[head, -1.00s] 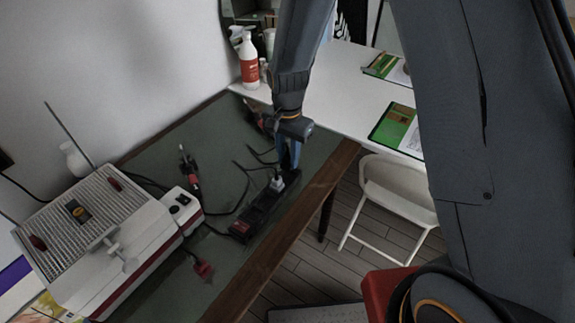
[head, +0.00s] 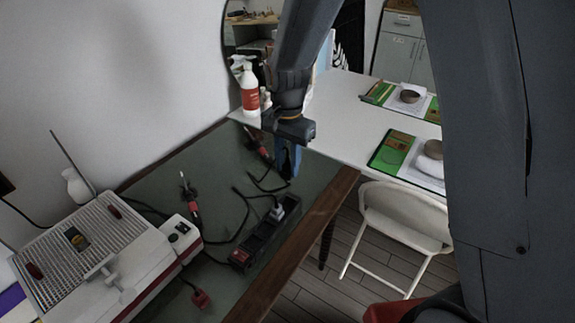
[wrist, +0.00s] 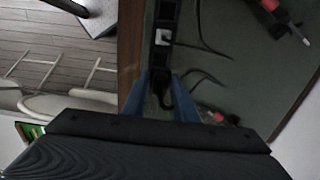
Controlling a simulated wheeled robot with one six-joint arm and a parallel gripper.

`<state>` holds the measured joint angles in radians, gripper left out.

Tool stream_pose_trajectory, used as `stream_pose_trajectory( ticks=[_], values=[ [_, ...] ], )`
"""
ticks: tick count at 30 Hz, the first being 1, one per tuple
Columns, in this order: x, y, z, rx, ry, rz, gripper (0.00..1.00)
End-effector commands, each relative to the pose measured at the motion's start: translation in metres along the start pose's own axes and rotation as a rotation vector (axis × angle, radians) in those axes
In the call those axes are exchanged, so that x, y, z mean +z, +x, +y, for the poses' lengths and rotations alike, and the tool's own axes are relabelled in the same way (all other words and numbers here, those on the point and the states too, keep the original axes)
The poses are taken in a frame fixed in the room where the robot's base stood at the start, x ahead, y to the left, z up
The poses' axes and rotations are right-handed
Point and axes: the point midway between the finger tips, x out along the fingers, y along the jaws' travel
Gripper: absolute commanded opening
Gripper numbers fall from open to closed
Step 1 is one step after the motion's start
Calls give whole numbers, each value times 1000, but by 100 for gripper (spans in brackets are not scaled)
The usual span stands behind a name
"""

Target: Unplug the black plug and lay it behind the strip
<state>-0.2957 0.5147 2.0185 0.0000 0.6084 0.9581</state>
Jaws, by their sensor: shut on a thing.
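The black power strip (head: 262,238) lies on the green mat along the wooden table edge, and its sockets also show in the wrist view (wrist: 167,12). A pale grey plug (head: 279,212) stands in it; this also shows in the wrist view (wrist: 163,37). My gripper (head: 289,175) is above the far end of the strip, pointing down. In the wrist view its blue fingers (wrist: 164,100) are shut on the black plug (wrist: 160,82), whose dark cable curls back between them. I cannot tell for sure whether the plug is clear of its socket.
A red-handled tool (head: 190,200) and a red plug (head: 201,299) lie left of the strip. A white and red machine (head: 100,250) fills the left. Dark cables cross the mat (head: 222,180). A white table (head: 345,100) and folding chair (head: 400,215) stand beyond the edge.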

Motion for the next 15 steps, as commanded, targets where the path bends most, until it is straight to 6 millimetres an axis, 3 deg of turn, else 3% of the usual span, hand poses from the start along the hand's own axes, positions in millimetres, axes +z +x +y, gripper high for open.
stream_pose_trajectory(
  ticks=[15],
  values=[
    [0,-24,0,0,0,0,0]
  ],
)
